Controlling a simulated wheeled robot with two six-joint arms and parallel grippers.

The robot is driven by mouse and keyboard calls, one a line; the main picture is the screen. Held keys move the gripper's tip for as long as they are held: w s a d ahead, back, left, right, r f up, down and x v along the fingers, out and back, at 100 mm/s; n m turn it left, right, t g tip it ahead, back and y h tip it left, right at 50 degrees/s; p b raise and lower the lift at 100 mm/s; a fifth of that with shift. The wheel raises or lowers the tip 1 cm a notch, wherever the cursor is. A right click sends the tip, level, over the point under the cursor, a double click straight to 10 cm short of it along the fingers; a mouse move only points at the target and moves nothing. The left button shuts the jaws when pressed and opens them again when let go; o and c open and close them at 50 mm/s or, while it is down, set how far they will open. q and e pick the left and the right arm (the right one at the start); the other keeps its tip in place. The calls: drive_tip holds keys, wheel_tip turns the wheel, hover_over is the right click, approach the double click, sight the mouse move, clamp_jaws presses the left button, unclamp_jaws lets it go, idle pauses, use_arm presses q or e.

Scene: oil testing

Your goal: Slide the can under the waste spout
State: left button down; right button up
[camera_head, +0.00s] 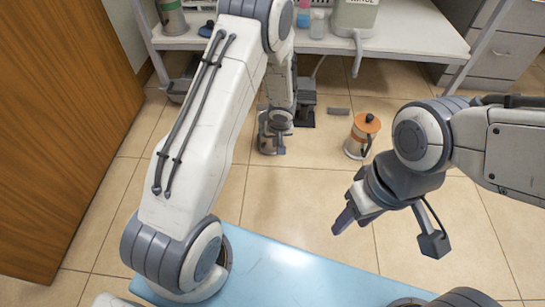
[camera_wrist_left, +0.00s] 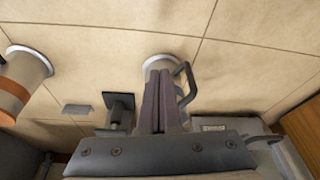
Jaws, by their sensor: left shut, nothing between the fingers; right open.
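A grey can (camera_head: 265,141) stands on the tiled floor, partly hidden behind my left gripper (camera_head: 279,136). In the left wrist view this can (camera_wrist_left: 158,64) shows a pale rim and a dark side handle, behind the fingers. My left gripper (camera_wrist_left: 163,104) is shut and empty; I cannot tell whether it touches the can. A pale container (camera_head: 355,15) on the shelf has a grey spout (camera_head: 357,55) hanging over the front edge. My right gripper (camera_head: 346,215) is open and empty.
A white shelf (camera_head: 420,40) spans the back, with bottles (camera_head: 317,22) and a metal canister (camera_head: 172,18). A dark block (camera_head: 306,117) stands right of the grey can. A small grey piece (camera_head: 338,111) lies on the floor. A wooden panel (camera_head: 60,120) bounds the left.

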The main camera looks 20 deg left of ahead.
sight(265, 145)
use_arm(q)
drive_tip(key=b+x, duration=0.1)
drive_tip(key=x, duration=0.3)
drive_tip(key=b+x, duration=0.1)
drive_tip(key=x, duration=0.3)
drive_tip(key=b+x, duration=0.2)
drive_tip(key=x, duration=0.2)
drive_tip(key=shift+s+f, duration=0.1)
drive_tip(key=shift+s, duration=0.2)
use_arm(e)
wheel_tip(265, 145, down, 5)
use_arm(q)
drive_tip(key=w+a+r+p, duration=0.1)
drive_tip(key=p, duration=0.3)
drive_tip(key=shift+w+r, duration=0.3)
drive_tip(key=shift+w, duration=0.1)
drive_tip(key=shift+w+a+f, duration=0.1)
drive_tip(key=shift+w+f, duration=0.05)
drive_tip(key=shift+w, duration=0.1)
drive_tip(key=shift+w+a+f+p, duration=0.2)
drive_tip(key=shift+w+a+p, duration=0.1)
drive_tip(key=shift+w+p, duration=0.25)
use_arm(e)
drive_tip(key=shift+r, duration=2.65)
